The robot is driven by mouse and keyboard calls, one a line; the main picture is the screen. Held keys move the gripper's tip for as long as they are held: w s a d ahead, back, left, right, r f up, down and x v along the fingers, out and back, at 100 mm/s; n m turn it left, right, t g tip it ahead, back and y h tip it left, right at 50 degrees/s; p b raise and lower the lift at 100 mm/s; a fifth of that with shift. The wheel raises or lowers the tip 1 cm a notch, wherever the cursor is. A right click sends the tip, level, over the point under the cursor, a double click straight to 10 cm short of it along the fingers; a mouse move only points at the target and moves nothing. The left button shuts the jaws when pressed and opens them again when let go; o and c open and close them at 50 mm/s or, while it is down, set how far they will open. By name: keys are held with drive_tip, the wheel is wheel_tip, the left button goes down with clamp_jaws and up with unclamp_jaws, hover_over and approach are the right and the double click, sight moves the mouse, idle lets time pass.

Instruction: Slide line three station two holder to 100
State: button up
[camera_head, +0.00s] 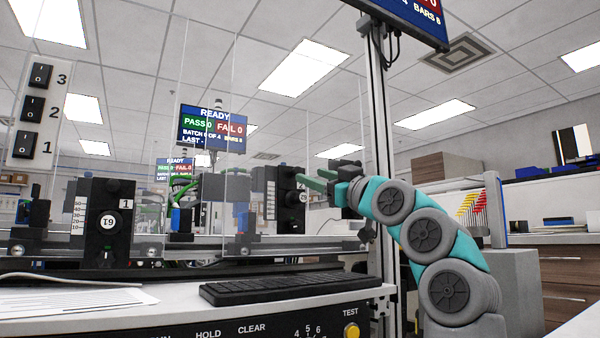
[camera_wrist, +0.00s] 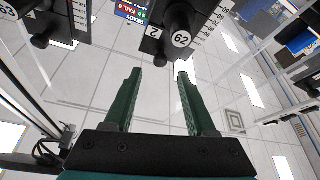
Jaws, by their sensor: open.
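The station two holder (camera_head: 285,200) is a black block with a round knob and a number scale at its left, on the rail right of centre. The wrist view shows this holder (camera_wrist: 188,20) with a "2" label and a black knob marked 62 (camera_wrist: 180,38). My gripper (camera_head: 304,180) is at its right side in the head view, green fingers pointing at it. In the wrist view my gripper (camera_wrist: 159,75) is open and empty, with the knob just past the fingertips. The scale reading is too small to tell. No line number shows.
A similar holder (camera_head: 108,220) labelled 1 stands on the rail (camera_head: 200,248) at left. Clear panels and a metal post (camera_head: 378,150) stand nearby. A keyboard (camera_head: 290,286) lies in front; a READY screen (camera_head: 212,126) hangs behind.

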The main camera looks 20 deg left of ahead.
sight(299, 170)
drive_tip(key=p+x, duration=0.1)
drive_tip(key=x, duration=0.2)
drive_tip(key=shift+w+a+r, duration=0.1)
drive_tip(key=shift+w+a, duration=0.05)
drive_tip(key=shift+a, duration=0.05)
drive_tip(key=shift+w+a+r+p, duration=0.15)
drive_tip(key=shift+a+r+p, duration=0.2)
drive_tip(key=shift+p, duration=0.2)
drive_tip(key=shift+w+a+p, duration=0.35)
drive_tip(key=shift+w+a, duration=0.15)
drive_tip(key=shift+a, duration=0.05)
clamp_jaws()
drive_tip(key=shift+r, duration=0.1)
idle(0.6)
